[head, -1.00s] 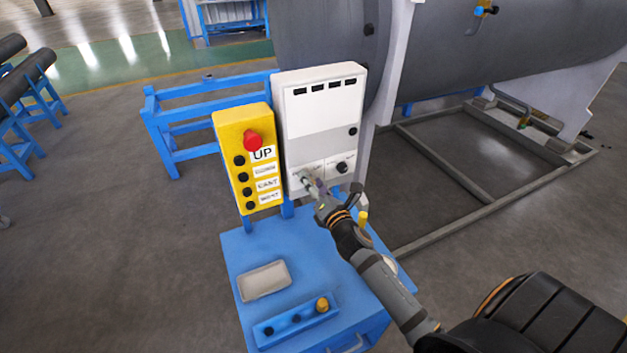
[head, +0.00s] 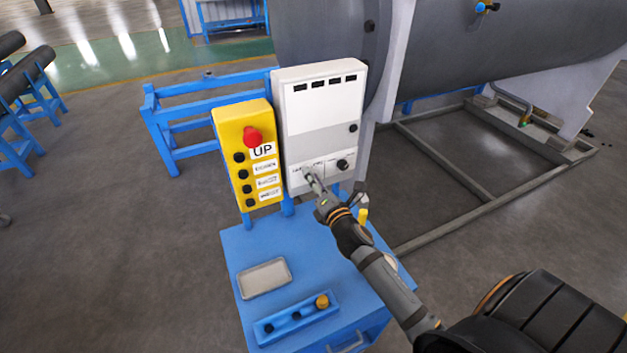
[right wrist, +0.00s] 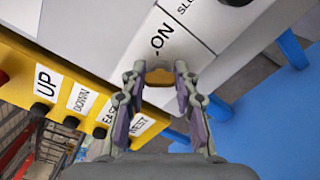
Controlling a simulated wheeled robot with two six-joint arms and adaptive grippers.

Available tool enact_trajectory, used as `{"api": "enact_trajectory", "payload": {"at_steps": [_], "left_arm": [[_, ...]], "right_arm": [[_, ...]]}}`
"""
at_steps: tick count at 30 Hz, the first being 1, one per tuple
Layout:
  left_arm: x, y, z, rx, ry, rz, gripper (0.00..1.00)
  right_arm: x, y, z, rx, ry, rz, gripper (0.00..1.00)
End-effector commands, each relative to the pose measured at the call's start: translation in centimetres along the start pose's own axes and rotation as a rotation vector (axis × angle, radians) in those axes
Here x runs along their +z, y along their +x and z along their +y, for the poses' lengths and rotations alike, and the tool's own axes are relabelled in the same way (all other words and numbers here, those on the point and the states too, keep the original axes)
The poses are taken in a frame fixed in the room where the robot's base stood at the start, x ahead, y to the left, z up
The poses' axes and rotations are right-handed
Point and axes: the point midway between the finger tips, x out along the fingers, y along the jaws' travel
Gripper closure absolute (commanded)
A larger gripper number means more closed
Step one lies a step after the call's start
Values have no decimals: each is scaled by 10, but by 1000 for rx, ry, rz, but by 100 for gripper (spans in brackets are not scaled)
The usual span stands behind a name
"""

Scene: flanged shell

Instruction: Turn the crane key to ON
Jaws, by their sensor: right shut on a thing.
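The crane key (right wrist: 159,76) is a small tan-orange piece at the lower edge of the white control box (head: 321,105), by a label that reads ON in the right wrist view. My right gripper (head: 311,176) reaches the lower left of the box's front in the head view. In the right wrist view its fingers (right wrist: 159,78) are shut on the key, one on each side. The key's exact angle is hard to tell, and in the head view the fingers cover it. My left gripper is not in view.
A yellow pendant (head: 247,157) with a red button (head: 252,137) and several black buttons hangs left of the box. A black knob (head: 343,165) sits right of the gripper. The blue cabinet (head: 237,244) below bears a grey tray (head: 264,278) and a blue button strip (head: 297,320).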

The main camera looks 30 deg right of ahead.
Motion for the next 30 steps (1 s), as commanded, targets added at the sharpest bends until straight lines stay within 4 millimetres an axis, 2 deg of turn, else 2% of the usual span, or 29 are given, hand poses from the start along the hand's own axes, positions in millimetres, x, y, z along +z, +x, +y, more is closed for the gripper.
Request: {"api": "enact_trajectory", "payload": {"at_steps": [30], "left_arm": [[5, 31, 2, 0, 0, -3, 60]], "right_arm": [[-2, 0, -3, 1, 953, 0, 100]]}}
